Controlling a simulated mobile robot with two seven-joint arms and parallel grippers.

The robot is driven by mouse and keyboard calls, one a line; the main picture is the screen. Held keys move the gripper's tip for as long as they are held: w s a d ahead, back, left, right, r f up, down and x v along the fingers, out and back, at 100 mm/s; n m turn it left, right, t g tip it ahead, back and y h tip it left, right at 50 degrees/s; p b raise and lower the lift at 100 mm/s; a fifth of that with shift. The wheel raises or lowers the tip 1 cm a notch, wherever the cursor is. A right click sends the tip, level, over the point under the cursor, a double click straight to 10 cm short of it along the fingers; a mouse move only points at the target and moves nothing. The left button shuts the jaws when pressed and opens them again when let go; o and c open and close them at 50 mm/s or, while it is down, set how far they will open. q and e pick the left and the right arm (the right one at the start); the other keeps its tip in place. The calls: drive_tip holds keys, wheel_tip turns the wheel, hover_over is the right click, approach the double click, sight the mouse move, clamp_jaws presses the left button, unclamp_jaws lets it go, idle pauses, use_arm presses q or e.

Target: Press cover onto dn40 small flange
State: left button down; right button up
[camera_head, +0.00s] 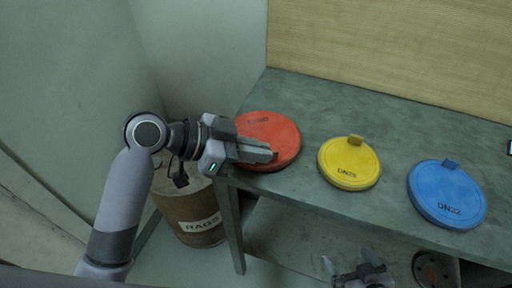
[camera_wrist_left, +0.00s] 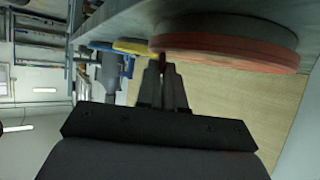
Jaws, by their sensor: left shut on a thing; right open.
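The orange-red cover (camera_head: 272,130) lies on the grey bench top at its left end; its lettering is too small to read surely. My left gripper (camera_head: 272,153) reaches over it from the left and is shut on its small tab. In the left wrist view, the two fingers (camera_wrist_left: 164,82) close around the red tab at the rim of the cover (camera_wrist_left: 230,52). My right gripper (camera_head: 362,268) is at the bottom edge, partly cut off, open, in front of the bench. A dark round flange-like disc (camera_head: 434,270) shows low at the right, partly cut off.
A yellow DN25 cover (camera_head: 350,165) and a blue DN32 cover (camera_head: 447,196) lie on the bench (camera_head: 395,135) to the right. A brown RAGS drum (camera_head: 190,208) stands on the floor at left. A wooden panel (camera_head: 400,45) closes the back.

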idle(0.3)
use_arm(q)
drive_tip(key=c, duration=1.2)
unclamp_jaws()
